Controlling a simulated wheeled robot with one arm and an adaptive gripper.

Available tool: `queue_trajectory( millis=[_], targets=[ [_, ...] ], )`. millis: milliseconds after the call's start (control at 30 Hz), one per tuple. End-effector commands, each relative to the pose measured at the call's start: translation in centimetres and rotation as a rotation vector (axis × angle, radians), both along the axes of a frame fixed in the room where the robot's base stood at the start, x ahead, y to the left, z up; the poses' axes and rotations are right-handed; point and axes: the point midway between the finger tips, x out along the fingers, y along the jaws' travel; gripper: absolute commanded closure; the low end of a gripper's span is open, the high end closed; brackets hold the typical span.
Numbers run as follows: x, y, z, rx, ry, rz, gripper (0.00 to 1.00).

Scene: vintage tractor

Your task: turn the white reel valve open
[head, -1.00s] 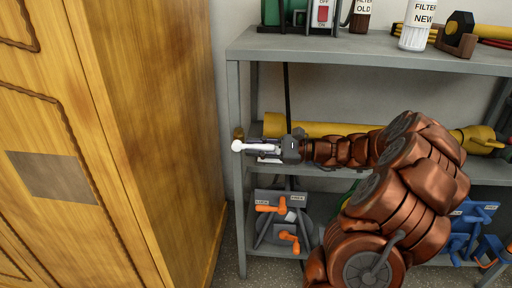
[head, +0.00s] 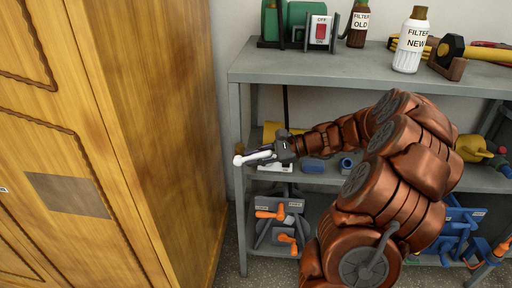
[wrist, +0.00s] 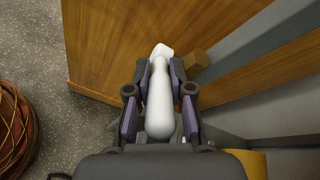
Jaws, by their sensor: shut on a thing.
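The white reel valve's lever (head: 252,157) shows at the left end of the middle shelf, with a round white knob at its left end. My gripper (head: 266,153) reaches in from the right and is shut on this lever. In the wrist view, the white lever (wrist: 160,105) lies lengthwise between the two purple-padded fingers of my gripper (wrist: 160,75), its far end sticking out past the tips. A white piece (head: 275,168) shows just below the gripper. The valve's body is mostly hidden by my gripper.
A wooden cabinet (head: 165,130) stands close on the left. The grey shelf (head: 330,69) holds bottles and a switch box above. Orange-handled valves (head: 270,213) sit below. A brass-coloured block (wrist: 195,60) is near the lever's end in the wrist view.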

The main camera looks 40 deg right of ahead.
Motion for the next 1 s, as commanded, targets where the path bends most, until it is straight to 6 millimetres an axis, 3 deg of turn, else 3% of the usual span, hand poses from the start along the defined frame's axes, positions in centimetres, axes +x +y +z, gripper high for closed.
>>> queue_trajectory(
  millis=[33, 300, 1000],
  targets=[
    [0.00, 0.16, 0.93, -0.030, 0.026, 0.004, 1.00],
    [0.27, 0.56, 1.61, -0.169, 0.146, 0.005, 1.00],
    [0.68, 1.05, 1.57, -0.320, 0.281, 0.004, 1.00]
  ],
)
